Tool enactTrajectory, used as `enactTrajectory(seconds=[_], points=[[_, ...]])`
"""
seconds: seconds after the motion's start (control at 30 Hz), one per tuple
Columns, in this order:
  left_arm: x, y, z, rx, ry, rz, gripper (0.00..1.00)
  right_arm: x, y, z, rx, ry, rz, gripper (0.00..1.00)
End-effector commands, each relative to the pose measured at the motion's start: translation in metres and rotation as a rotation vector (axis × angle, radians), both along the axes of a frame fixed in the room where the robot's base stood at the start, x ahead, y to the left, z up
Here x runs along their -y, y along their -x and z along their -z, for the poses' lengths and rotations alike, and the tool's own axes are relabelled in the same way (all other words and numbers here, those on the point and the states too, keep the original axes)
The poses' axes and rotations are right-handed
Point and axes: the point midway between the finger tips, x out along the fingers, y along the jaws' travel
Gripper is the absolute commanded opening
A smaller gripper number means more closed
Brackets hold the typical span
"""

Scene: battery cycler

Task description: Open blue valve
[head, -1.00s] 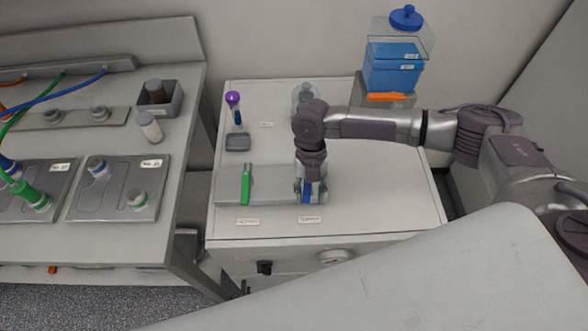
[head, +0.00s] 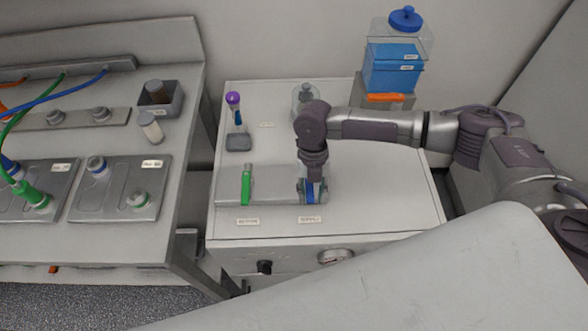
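The blue valve handle (head: 309,194) sits at the right end of a grey plate (head: 275,199) on the white cabinet top. It is partly hidden by my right gripper (head: 312,191), which points down over it with fingers around the handle. The fingers are too small to tell whether they press on it. A green valve handle (head: 246,185) stands on the same plate to the left, in line from back to front. My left gripper is out of view.
A purple-topped tool (head: 234,104) and a clear jar (head: 304,98) are at the back of the cabinet. A blue container (head: 391,70) stands behind at right. A bench (head: 185,100) with trays and cables is at left. The cabinet top's right side is clear.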

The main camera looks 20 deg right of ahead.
Motion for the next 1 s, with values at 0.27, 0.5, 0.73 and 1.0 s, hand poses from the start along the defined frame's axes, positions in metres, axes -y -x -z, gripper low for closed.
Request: enactTrajectory(seconds=[0.27,0.5,0.73,1.0], points=[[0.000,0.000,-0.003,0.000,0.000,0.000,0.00,0.000,-0.001,-0.004,0.001,-0.001,0.000,0.36],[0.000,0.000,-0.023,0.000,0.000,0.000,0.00,0.003,-0.008,-0.030,0.002,-0.002,0.001,0.36],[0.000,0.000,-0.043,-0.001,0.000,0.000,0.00,0.006,-0.015,-0.057,0.001,-0.002,0.001,0.36],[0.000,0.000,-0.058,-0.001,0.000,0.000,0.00,0.009,-0.021,-0.078,0.000,-0.001,-0.001,0.36]])
